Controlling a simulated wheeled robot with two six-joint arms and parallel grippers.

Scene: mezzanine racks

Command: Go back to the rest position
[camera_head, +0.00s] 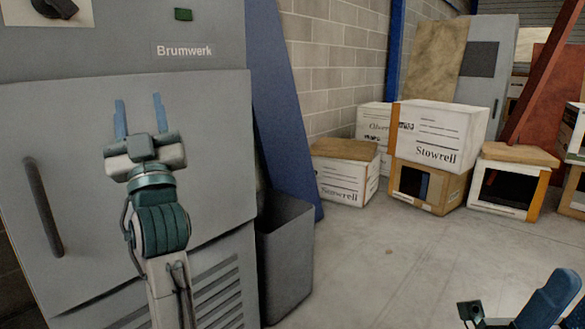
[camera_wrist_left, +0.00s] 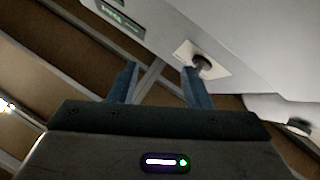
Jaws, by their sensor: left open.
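My left gripper (camera_head: 140,112) is raised in front of the grey Brumwerk cabinet (camera_head: 95,130), its two blue fingers pointing up and apart. It is open, with nothing between the fingers. In the left wrist view the same open gripper (camera_wrist_left: 158,84) shows empty, with a dark knob on a pale plate (camera_wrist_left: 203,63) beyond the right finger. I cannot tell whether the fingers touch the cabinet, but no contact shows.
A grey bin (camera_head: 285,258) stands beside the cabinet, with a blue panel (camera_head: 280,110) leaning behind it. The cabinet has a dark vertical handle (camera_head: 43,205). Several boxes, such as a white Stowrell box (camera_head: 440,133), stand at the back right. The floor (camera_head: 400,255) before them is clear.

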